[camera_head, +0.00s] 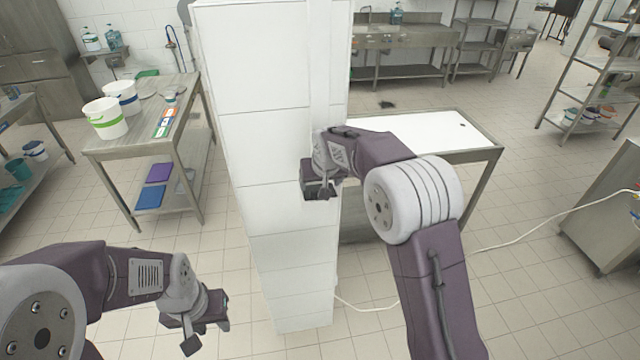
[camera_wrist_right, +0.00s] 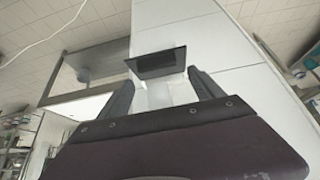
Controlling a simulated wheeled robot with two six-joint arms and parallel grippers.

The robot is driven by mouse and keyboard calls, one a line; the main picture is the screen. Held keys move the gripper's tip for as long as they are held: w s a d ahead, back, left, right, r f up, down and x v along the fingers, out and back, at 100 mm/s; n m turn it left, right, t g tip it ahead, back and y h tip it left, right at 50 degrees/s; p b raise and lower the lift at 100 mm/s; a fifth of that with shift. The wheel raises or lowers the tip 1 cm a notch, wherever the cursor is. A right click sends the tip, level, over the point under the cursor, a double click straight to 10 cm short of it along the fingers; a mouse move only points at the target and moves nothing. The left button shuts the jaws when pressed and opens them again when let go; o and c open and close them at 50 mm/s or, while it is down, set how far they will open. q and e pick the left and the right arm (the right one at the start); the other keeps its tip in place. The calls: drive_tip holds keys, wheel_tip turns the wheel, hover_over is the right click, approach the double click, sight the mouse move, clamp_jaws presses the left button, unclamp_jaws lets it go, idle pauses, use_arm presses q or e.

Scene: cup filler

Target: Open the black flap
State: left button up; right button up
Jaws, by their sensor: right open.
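The black flap (camera_wrist_right: 157,63) shows in the right wrist view as a dark, flat rectangular piece at the white cabinet, just beyond my fingertips. My right gripper (camera_wrist_right: 162,85) is open, one finger on each side of the view, with the flap ahead of the gap. I see no contact between fingers and flap. In the head view my right gripper (camera_head: 320,190) is in front of the tall white cabinet (camera_head: 265,140), and I cannot make out the flap there. My left gripper (camera_head: 207,335) hangs low at the lower left, apart from the cabinet; its jaw opening is unclear.
A table with white buckets (camera_head: 105,118) stands left of the cabinet. A table with a white top (camera_head: 440,130) stands behind my right arm. A white cable (camera_head: 540,220) crosses the floor on the right. The tiled floor between my arms and the left table is clear.

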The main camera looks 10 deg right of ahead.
drive_tip(key=b+v, duration=0.1)
drive_tip(key=v, duration=0.7)
drive_tip(key=shift+b, duration=0.3)
drive_tip(key=s+d+f+g+b, duration=0.1)
drive_tip(key=s+d+f+b, duration=0.1)
drive_tip(key=s+f+b, duration=0.3)
drive_tip(key=s+d+f+m+b, duration=0.1)
drive_tip(key=s+d+f+b, duration=0.15)
drive_tip(key=f, duration=0.55)
drive_tip(key=s+d+f+g+b, duration=0.1)
drive_tip(key=s+d+f+b, duration=0.1)
drive_tip(key=s+f+b, duration=0.3)
drive_tip(key=s+d+f+g+b, duration=0.1)
drive_tip(key=s+f+g, duration=0.1)
drive_tip(key=s+f, duration=1.2)
drive_tip(key=shift+s+f+g+b, duration=0.2)
drive_tip(key=shift+s+g+b, duration=0.1)
drive_tip(key=shift+s+g, duration=0.15)
